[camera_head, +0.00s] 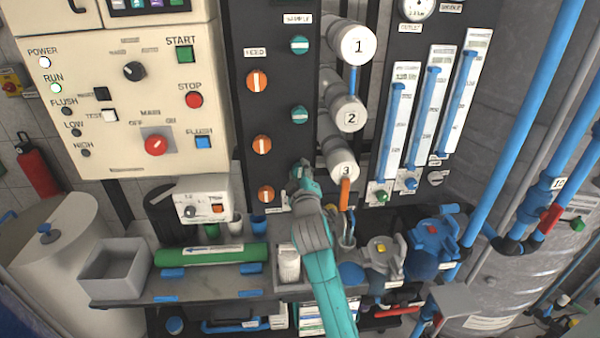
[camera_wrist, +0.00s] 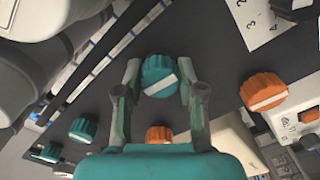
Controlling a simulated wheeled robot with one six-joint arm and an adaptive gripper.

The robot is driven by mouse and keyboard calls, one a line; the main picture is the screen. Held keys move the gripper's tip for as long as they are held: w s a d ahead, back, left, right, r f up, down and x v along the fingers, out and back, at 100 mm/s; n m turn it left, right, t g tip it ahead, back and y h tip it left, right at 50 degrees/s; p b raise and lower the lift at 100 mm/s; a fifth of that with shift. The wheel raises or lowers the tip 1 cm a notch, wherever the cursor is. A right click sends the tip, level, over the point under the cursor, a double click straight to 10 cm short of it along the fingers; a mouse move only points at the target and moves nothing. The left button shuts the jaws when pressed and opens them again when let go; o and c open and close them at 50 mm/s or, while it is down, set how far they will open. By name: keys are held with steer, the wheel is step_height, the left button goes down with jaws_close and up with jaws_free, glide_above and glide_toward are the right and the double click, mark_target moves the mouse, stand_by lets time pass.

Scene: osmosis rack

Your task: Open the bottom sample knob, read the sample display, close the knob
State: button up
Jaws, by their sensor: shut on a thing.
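The bottom sample knob, teal with a white bar, shows clearly in the wrist view (camera_wrist: 160,72). My gripper (camera_wrist: 160,80) has one finger on each side of it and is shut on it. Its white bar slants roughly like the bar on the nearby orange knob (camera_wrist: 265,92). In the head view my gripper (camera_head: 303,173) reaches the bottom of the dark panel (camera_head: 274,60) and mostly hides this knob. The two teal sample knobs above, upper (camera_head: 299,45) and middle (camera_head: 291,115), have bars lying about level. I cannot make out a sample reading.
Orange feed knobs (camera_head: 257,81) line the panel's left side. A white instrument box (camera_head: 203,200) stands left. A bench (camera_head: 200,285) with a grey bin (camera_head: 118,268) lies below.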

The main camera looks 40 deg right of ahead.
steer(key=m, duration=0.8)
steer(key=shift+m, duration=0.3)
steer(key=m, duration=0.4)
steer(key=shift+m, duration=2.1)
steer(key=o, duration=1.1)
steer(key=shift+o, duration=0.2)
steer(key=shift+a, duration=0.1)
